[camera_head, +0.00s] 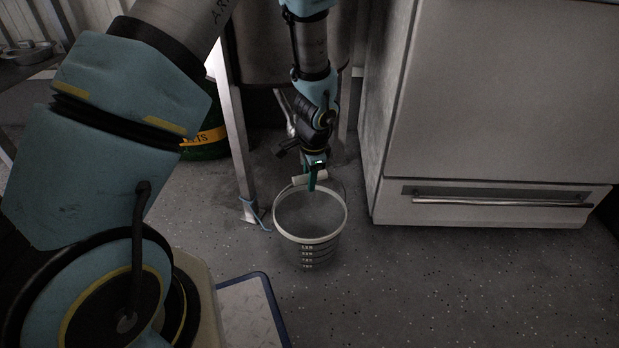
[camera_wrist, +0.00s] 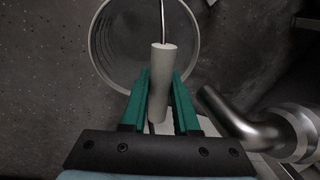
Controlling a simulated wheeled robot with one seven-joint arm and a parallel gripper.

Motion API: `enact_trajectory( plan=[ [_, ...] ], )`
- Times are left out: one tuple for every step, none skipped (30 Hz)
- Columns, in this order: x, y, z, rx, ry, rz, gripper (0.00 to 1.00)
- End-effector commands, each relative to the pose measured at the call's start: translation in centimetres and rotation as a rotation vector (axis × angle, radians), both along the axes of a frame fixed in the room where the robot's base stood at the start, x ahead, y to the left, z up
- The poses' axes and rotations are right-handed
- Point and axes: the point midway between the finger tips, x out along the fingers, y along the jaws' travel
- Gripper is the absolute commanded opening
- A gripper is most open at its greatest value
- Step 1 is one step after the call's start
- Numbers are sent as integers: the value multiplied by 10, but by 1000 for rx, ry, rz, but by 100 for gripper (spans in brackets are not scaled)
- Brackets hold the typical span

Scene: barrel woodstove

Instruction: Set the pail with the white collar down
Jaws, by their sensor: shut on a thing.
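The pail (camera_head: 308,248) is a see-through bucket with a pale rim and small dark marks down its side. It is upright on or just over the grey floor in the head view; I cannot tell whether its base touches. My gripper (camera_head: 313,182) points down above the pail's back rim. It is shut on the white grip of the pail's wire handle. In the wrist view the green fingers of my gripper (camera_wrist: 160,78) hold the pale cylindrical grip (camera_wrist: 161,62) between them, with the round pail (camera_wrist: 100,52) below.
A white cabinet (camera_head: 500,100) with a drawer and bar handle stands to the right. A metal leg (camera_head: 236,140) is close on the pail's left, with a dark green container (camera_head: 208,150) behind it. A blue-edged panel (camera_head: 250,310) is at front. Speckled floor (camera_head: 450,290) is clear at front right.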

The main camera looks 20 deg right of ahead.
Motion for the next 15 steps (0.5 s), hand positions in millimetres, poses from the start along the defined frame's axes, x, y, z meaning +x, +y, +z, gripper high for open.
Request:
enact_trajectory(
  plan=[
    [0, 0, -1, -1, -1, 0, 0],
    [0, 0, -2, -1, -1, 0, 0],
    [0, 0, -3, -1, -1, 0, 0],
    [0, 0, -3, -1, -1, 0, 0],
    [0, 0, -4, -1, -1, 0, 0],
    [0, 0, -5, -1, -1, 0, 0],
    [0, 0, -5, -1, -1, 0, 0],
    [0, 0, -5, -1, -1, 0, 0],
    [0, 0, -5, -1, -1, 0, 0],
    [0, 0, -4, -1, -1, 0, 0],
    [0, 0, -4, -1, -1, 0, 0],
    [0, 0, -4, -1, -1, 0, 0],
    [0, 0, -4, -1, -1, 0, 0],
    [0, 0, -4, -1, -1, 0, 30],
    [0, 0, -4, -1, -1, 0, 34]
  ],
)
